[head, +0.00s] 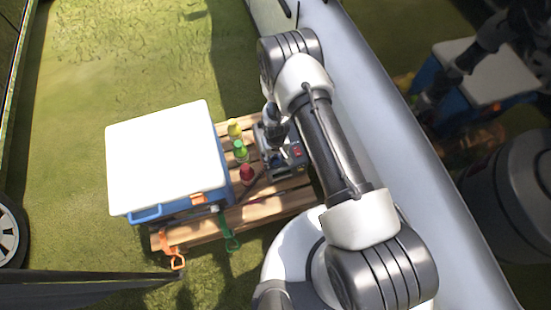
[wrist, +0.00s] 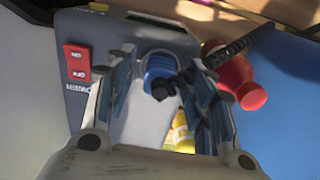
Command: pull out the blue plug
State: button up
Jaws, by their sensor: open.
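The blue plug (wrist: 160,66) sits in the face of a grey power box (wrist: 72,28), with a black cable (wrist: 235,46) running from it to the upper right in the wrist view. My gripper (wrist: 160,72) is open, with one finger on each side of the plug. I cannot tell whether either finger touches it. In the head view my gripper (head: 274,124) is over the grey box (head: 292,160), which stands on a wooden pallet. My gripper and arm hide part of the box there.
A red switch (wrist: 77,64) is on the box. A red bottle (head: 247,174), green bottle (head: 240,151) and yellow bottle (head: 234,128) stand between the box and a blue cooler with a white lid (head: 165,155). A white wall (head: 400,130) is close on the right.

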aim_at(276, 156)
jog(key=shift+c, duration=0.5)
grip_shut()
dwell(0.3)
jog(key=shift+r, duration=0.1)
jog(key=shift+r+p, duration=1.75)
jog(key=shift+r, duration=1.2)
